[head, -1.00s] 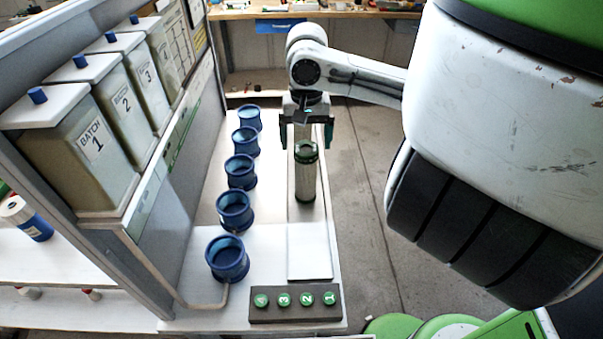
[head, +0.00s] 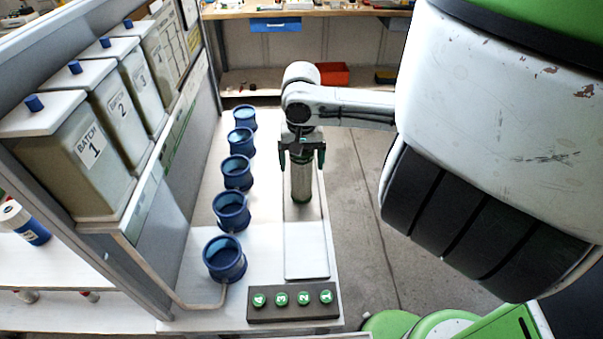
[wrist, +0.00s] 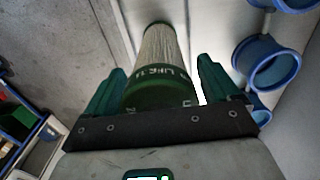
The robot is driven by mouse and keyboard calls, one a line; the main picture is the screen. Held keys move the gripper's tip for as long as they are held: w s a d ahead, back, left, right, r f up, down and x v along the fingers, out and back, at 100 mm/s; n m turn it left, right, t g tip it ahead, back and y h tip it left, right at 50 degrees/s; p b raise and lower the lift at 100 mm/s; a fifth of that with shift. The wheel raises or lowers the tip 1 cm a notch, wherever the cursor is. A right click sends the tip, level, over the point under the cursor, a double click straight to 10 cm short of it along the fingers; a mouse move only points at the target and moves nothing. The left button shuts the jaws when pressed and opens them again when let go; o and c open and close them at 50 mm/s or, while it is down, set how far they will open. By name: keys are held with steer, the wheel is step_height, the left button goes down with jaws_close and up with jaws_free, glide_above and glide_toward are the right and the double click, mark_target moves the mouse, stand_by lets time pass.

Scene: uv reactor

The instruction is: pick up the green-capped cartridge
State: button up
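The green-capped cartridge (head: 302,184) is a silver cylinder standing upright on the white bench, near its right edge. Its green cap is mostly hidden by my gripper in the head view. My gripper (head: 302,158) is above it, pointing down, with one finger on each side of the cartridge's top. In the wrist view the cartridge (wrist: 160,58) with its green, white-lettered band lies between the two green fingers of my gripper (wrist: 162,82). The fingers are open, with a gap seen at least on the right side.
Several blue cups (head: 232,212) stand in a row left of the cartridge. A white plate (head: 306,250) and a dark panel with green numbered buttons (head: 292,302) lie in front. Batch containers (head: 75,165) line the left.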

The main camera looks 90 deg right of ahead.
steer(key=c, duration=1)
steer(key=shift+c, duration=0.2)
steer(key=shift+r, duration=0.15)
